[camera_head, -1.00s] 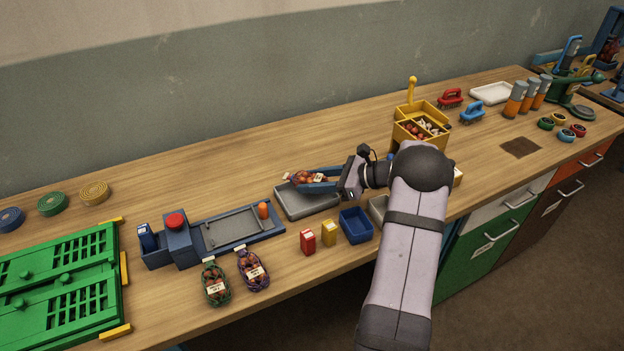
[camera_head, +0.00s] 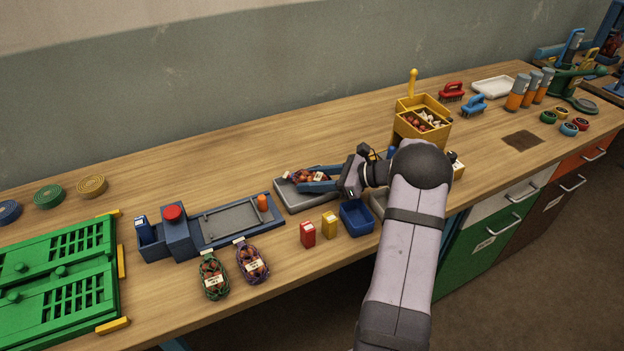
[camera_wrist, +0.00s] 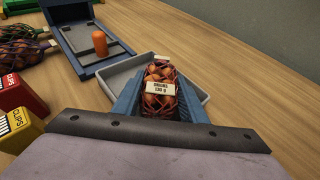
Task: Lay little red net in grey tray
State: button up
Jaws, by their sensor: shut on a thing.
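The little red net (camera_head: 306,177), a mesh bag of orange-red round things with a white label, is between the blue fingers of my gripper (camera_head: 318,180). In the wrist view the net (camera_wrist: 160,92) has one finger on each side, its label facing up. The grey tray (camera_head: 291,201) lies beneath the net and the fingertips, and its rim shows around them in the wrist view (camera_wrist: 117,77). The net is within the tray's outline, low over its floor; I cannot tell whether it touches. My fingers hide part of the tray.
A blue bin (camera_head: 356,219), a yellow box (camera_head: 329,225) and a red box (camera_head: 307,235) stand in front of the tray. A blue-grey device (camera_head: 230,224) is to its left, with two other filled nets (camera_head: 213,278) nearby. A yellow divided caddy (camera_head: 421,125) stands behind right.

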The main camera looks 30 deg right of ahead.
aim_at(324, 179)
jog(key=o, duration=1.2)
jog(key=b+v, duration=0.1)
jog(key=v, duration=0.5)
jog(key=shift+s+d, duration=0.1)
jog(key=shift+d, duration=0.05)
jog(key=shift+s+d+r+b, duration=0.15)
jog(key=shift+s+d+b, duration=0.15)
jog(key=shift+s, duration=0.05)
jog(key=shift+r, duration=0.1)
